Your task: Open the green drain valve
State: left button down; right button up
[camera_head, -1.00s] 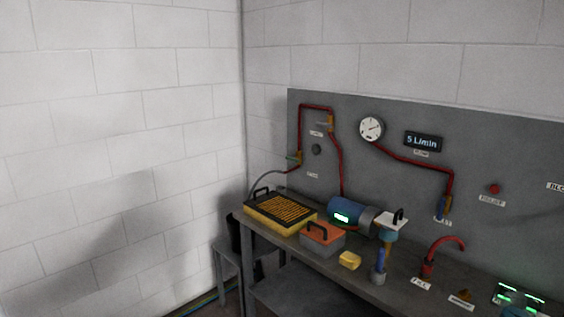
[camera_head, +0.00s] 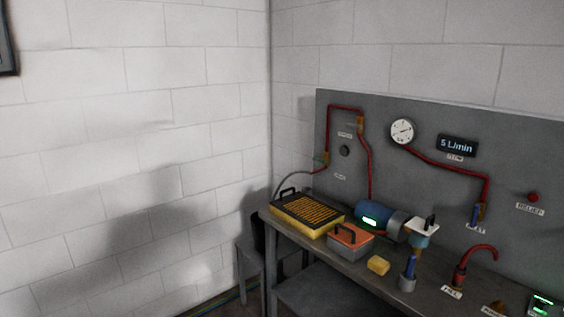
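Neither of my grippers shows in the view.
The grey workbench (camera_head: 300,252) below the panel holds a yellow filter box (camera_head: 303,231), an orange-lidded toolbox (camera_head: 351,237), a blue motor (camera_head: 374,212) and a yellow sponge-like block (camera_head: 378,265). A gauge (camera_head: 401,131) and a "5 L/min" display (camera_head: 457,146) are on the panel.

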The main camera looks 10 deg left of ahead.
aim_at(315, 159)
jog(key=i+j+u, duration=0.25)
jog(key=i+u, duration=0.15)
jog(key=i, duration=0.3)
jog(key=i+u, duration=0.45)
jog(key=i, duration=0.25)
